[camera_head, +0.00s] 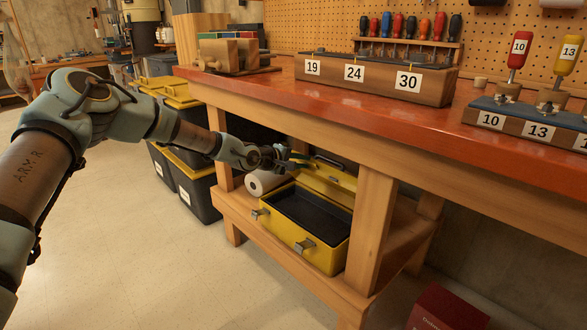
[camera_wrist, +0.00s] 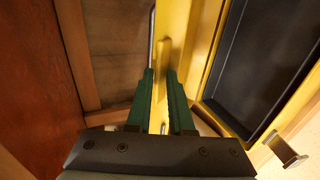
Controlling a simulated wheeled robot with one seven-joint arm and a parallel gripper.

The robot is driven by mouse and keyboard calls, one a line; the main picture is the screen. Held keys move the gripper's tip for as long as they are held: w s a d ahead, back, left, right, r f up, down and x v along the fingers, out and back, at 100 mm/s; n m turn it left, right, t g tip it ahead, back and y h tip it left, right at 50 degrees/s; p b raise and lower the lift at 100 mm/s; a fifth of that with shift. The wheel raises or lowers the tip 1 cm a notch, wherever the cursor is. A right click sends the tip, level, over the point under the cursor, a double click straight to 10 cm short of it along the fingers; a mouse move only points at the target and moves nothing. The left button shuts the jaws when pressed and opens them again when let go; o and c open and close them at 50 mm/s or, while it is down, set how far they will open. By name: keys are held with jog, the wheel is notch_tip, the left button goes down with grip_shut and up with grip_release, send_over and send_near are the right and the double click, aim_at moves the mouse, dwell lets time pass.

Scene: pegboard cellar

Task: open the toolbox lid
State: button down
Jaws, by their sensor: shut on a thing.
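The yellow toolbox (camera_head: 328,259) stands on the lower shelf of the workbench, with two metal latches on its front. Its lid (camera_head: 330,187) is raised at the back, and the dark inside of the box shows. My gripper (camera_head: 299,160) is at the left end of the raised lid. In the wrist view, the green fingers of my gripper (camera_wrist: 161,75) are shut on the edge of the yellow lid (camera_wrist: 173,35), with the open dark box to the right. The exact contact at the fingertips is partly hidden.
A bench leg (camera_head: 370,230) stands close to the right of the toolbox, and the benchtop (camera_head: 330,97) hangs above it. A white roll (camera_head: 262,182) lies behind its left side. Black bins with yellow lids (camera_head: 197,192) stand to the left. The floor in front is clear.

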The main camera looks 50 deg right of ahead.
jog(key=shift+s+d+r, duration=0.1)
jog(key=shift+d+r, duration=0.35)
jog(key=shift+d, duration=0.4)
jog(key=shift+d+r, duration=0.45)
jog(key=shift+d, duration=0.4)
jog(key=c, duration=1)
grip_release()
jog(key=shift+o, duration=0.2)
jog(key=shift+f, duration=0.1)
jog(key=shift+a, duration=0.1)
jog(key=v, duration=1)
jog(key=shift+a+r+p, duration=0.3)
jog(key=shift+r+p, duration=0.05)
jog(key=shift+p, duration=0.05)
